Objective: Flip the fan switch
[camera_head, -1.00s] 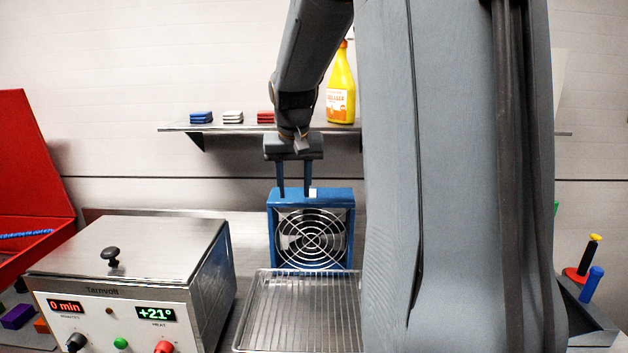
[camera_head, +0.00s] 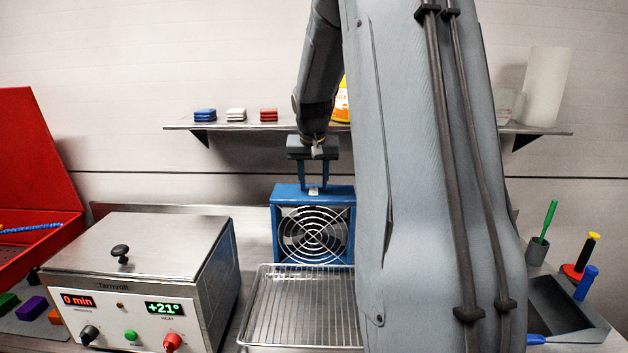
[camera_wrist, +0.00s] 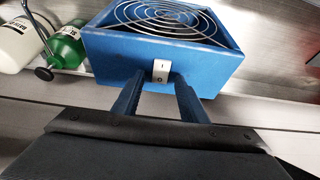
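The blue fan (camera_head: 279,236) with a round wire guard stands upright behind the wire rack. Its switch (camera_wrist: 161,71), a small white rocker marked with a line and a circle, is on the fan's top in the wrist view. In the head view the switch (camera_head: 313,190) shows between my fingers. My gripper (camera_head: 313,189) points down over the fan's top, fingers apart with nothing held. In the wrist view my gripper (camera_wrist: 158,85) has one finger on each side of the switch. I cannot tell whether the fingers touch the fan.
A steel heater box (camera_head: 140,262) with a knobbed lid stands left of the fan. The wire rack (camera_head: 300,310) lies in front. A shelf (camera_head: 260,127) runs behind. White and green bottles (camera_wrist: 66,48) show near the fan in the wrist view. A grey tray (camera_head: 590,318) is at right.

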